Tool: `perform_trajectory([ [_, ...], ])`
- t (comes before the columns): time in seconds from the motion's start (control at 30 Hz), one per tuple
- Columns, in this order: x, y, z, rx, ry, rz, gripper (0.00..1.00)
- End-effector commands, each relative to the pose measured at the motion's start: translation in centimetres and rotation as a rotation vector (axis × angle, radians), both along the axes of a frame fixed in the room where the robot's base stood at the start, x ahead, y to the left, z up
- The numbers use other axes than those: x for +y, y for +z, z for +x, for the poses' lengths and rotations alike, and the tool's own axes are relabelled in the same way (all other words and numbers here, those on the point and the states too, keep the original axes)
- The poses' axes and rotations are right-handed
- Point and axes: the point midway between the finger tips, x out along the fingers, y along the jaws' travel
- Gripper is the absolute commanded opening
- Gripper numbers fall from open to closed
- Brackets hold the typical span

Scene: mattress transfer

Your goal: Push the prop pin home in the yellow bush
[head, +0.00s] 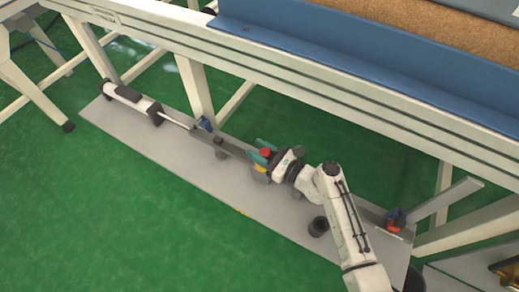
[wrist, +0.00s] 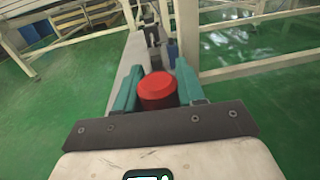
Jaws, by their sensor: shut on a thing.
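The prop pin shows as a red head (head: 265,152) between the teal fingers in the head view, and as a round red cap (wrist: 157,90) in the wrist view. My gripper (head: 264,150) is shut on this red head, with a finger on either side; the fingers also show in the wrist view (wrist: 158,88). The yellow bush (head: 261,168) shows as a small yellow patch just below the red head in the head view. The pin's shank is hidden, so I cannot tell how deep it sits in the bush.
A grey plate (head: 170,150) on the green floor carries a cylinder with a rod (head: 135,100) at left and a dark bar. A black cup (head: 318,227) stands near my arm. A white frame beam (head: 300,92) runs above and behind.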

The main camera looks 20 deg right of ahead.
Motion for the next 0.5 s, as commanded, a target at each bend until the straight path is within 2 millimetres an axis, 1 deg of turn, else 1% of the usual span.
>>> perform_trajectory([
  [0.33,-0.01,-0.84,0.03,-0.001,0.0,0.0,0.03],
  [0.37,0.0,-0.8,0.04,-0.001,0.0,0.0,0.4],
  [0.5,-0.01,-0.73,0.03,-0.001,0.0,0.0,0.53],
])
